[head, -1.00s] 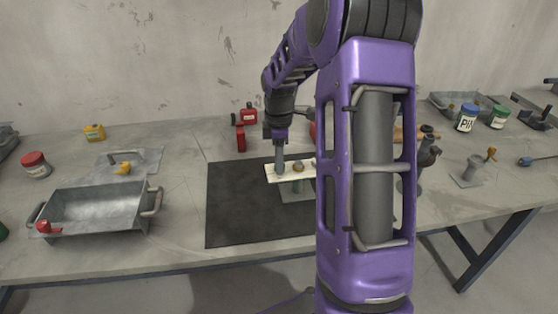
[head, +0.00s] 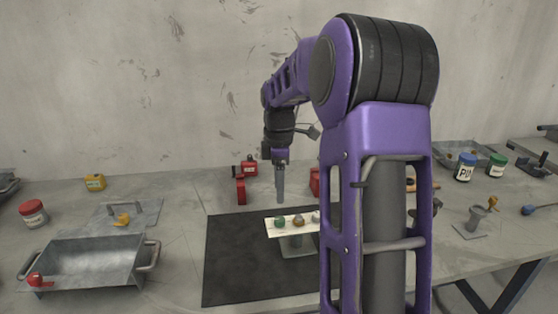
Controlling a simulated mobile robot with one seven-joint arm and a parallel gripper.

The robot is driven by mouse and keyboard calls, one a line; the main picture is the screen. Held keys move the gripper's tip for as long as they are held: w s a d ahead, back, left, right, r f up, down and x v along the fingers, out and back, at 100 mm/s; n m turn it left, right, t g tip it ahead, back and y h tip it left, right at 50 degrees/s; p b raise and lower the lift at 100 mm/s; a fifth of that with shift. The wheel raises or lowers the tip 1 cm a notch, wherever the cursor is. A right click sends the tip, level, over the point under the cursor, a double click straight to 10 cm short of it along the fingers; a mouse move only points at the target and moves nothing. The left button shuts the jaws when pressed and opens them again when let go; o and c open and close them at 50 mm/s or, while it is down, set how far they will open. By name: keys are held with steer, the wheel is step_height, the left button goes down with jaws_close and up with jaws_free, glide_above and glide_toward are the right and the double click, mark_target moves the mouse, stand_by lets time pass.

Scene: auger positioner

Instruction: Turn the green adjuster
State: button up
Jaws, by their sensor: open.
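The green adjuster (head: 279,220) is a small round knob at the left end of a pale plate (head: 276,233) raised on a stand above the black mat. A brown knob (head: 298,221) and a greyish knob (head: 316,216) sit to its right on the same plate. My gripper (head: 280,200) points straight down above the green adjuster, with a visible gap between them. It is open and holds nothing that I can see. The right end of the plate is hidden behind my arm.
Red objects (head: 241,190) stand behind the mat (head: 235,260). A metal tray (head: 95,262) with handles is at the left. The mat's left part is clear.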

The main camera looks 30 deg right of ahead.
step_height(320, 180, up, 8)
steer(key=shift+f, duration=0.1)
stand_by(0.5)
